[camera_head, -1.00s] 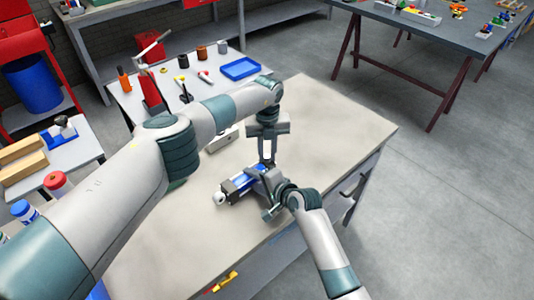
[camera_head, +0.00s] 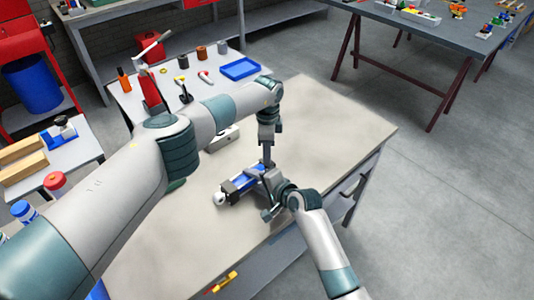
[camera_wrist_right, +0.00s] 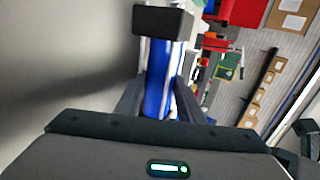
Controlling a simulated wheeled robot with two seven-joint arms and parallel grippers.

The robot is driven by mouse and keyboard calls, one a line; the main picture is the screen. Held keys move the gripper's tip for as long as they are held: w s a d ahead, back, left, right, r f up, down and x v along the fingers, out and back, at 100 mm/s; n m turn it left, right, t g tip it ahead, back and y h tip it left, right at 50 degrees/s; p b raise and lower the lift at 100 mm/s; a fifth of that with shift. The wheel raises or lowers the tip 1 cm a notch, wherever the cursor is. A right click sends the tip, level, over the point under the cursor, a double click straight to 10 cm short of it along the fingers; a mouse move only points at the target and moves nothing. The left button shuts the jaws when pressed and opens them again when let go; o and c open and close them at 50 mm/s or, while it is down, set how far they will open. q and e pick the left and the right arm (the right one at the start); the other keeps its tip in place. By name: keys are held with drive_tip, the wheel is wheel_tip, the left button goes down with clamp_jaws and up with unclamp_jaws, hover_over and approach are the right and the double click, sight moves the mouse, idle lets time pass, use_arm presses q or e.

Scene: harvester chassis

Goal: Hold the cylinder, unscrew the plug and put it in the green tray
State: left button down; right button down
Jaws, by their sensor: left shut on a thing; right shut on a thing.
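The cylinder (camera_head: 247,184) has a blue body with dark end blocks and a pale rounded end at the left. It lies slantwise just above or on the beige bench; I cannot tell if it touches. My right gripper (camera_head: 264,183) is shut on it, and its blue body also shows between the fingers in the right wrist view (camera_wrist_right: 158,80). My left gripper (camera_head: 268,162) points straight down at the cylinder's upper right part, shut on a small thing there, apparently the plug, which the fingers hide. I cannot make out a green tray in the head view.
The bench top (camera_head: 335,120) is clear to the right and at the front left. A pale box (camera_head: 222,138) stands behind my left forearm. A blue tray (camera_head: 240,68) and small parts are on the white table behind. A dark table (camera_head: 430,30) stands far right.

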use_arm(q)
drive_tip(key=shift+w+a, duration=0.1)
drive_tip(key=c, duration=1.6)
unclamp_jaws()
drive_tip(key=shift+o, duration=0.2)
drive_tip(key=shift+r, duration=2.25)
drive_tip(key=shift+c, duration=0.3)
